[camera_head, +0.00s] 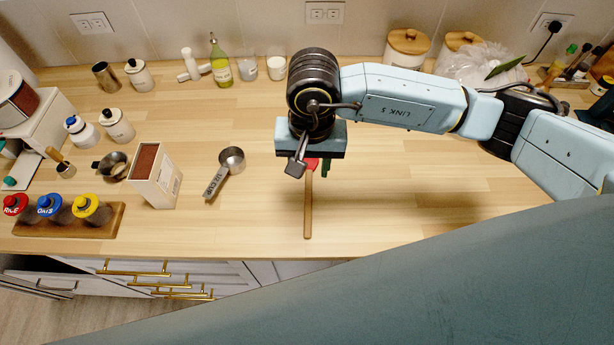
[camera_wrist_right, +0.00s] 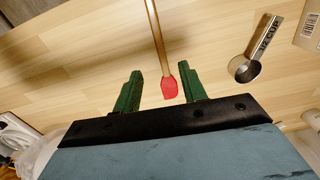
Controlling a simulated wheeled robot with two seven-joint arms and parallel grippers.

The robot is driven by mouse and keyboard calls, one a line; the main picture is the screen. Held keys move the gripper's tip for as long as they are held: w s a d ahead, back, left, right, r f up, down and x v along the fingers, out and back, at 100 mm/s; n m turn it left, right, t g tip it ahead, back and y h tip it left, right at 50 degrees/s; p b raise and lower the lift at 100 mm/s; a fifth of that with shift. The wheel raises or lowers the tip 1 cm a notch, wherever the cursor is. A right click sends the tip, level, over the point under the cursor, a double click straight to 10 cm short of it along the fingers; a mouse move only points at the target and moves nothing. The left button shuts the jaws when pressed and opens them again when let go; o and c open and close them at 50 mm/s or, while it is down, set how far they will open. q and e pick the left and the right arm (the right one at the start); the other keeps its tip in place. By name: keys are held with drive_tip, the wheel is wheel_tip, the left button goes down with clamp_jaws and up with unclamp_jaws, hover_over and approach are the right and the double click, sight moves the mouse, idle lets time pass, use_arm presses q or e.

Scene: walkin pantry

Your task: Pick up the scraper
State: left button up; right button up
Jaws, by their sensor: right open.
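The scraper has a wooden handle (camera_head: 308,208) and a red head (camera_head: 311,163). It lies on the wooden counter with its handle toward the front edge. In the head view my right gripper (camera_head: 312,167) is above the head end and partly hides it. In the right wrist view my right gripper (camera_wrist_right: 158,85) is open, with its green fingers on either side of the scraper's red head (camera_wrist_right: 169,87). The fingers do not visibly touch the scraper. My left gripper is not in view.
A metal measuring cup (camera_head: 231,160) lies left of the scraper, beside an open box (camera_head: 157,175). Lidded jars (camera_head: 85,209) stand on a wooden rack at front left. Bottles and canisters (camera_head: 407,48) line the back wall. The counter right of the scraper is clear.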

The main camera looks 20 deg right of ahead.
drive_tip(key=p, duration=0.1)
hover_over(309, 200)
wheel_tip(309, 200, down, 8)
drive_tip(key=shift+s+d, duration=0.15)
drive_tip(key=shift+w+a+f+p, duration=0.1)
drive_tip(key=shift+f+p, duration=0.2)
drive_tip(key=shift+f, duration=1)
drive_tip(key=shift+w+a+f+p, duration=0.1)
drive_tip(key=shift+f+p, duration=0.2)
drive_tip(key=shift+f, duration=1)
clamp_jaws()
